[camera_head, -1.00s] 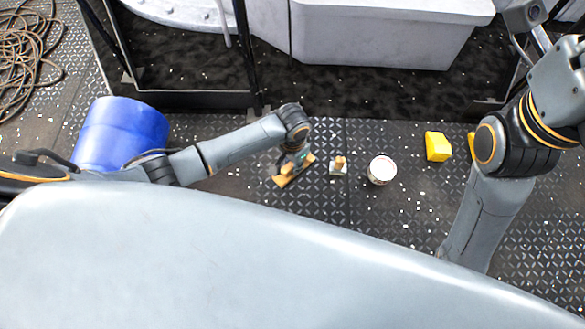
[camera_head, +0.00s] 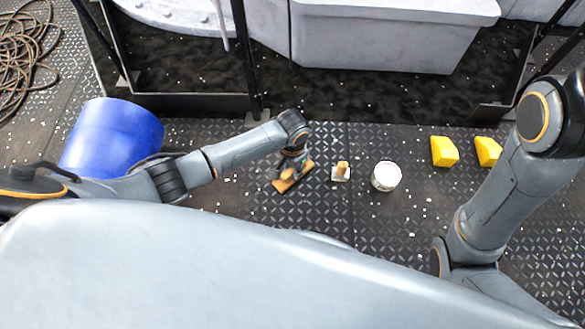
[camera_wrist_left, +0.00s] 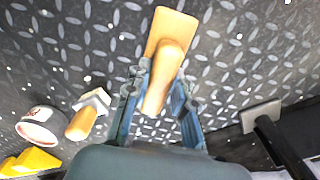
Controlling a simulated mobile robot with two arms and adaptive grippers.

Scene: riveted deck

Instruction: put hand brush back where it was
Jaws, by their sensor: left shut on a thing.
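The hand brush (camera_head: 283,186), a flat wooden board with a rounded wooden handle, is at my left gripper (camera_head: 294,165) in the head view. In the left wrist view, the brush (camera_wrist_left: 178,25) points away from the wrist. Its handle lies between the two fingers of my left gripper (camera_wrist_left: 159,92), which is shut on it. Bristles do not show from above. I cannot tell whether the brush touches the deck. My right arm comes in at the right of the head view, but its gripper is out of view.
Right of the brush are a small wooden-handled tool (camera_head: 341,173), a white tub (camera_head: 386,176) and two yellow wedges (camera_head: 444,151) (camera_head: 488,151). A blue barrel (camera_head: 112,138) stands left. A black-framed bay (camera_head: 200,104) lies behind. The wrist view shows a black post with a grey foot (camera_wrist_left: 261,116).

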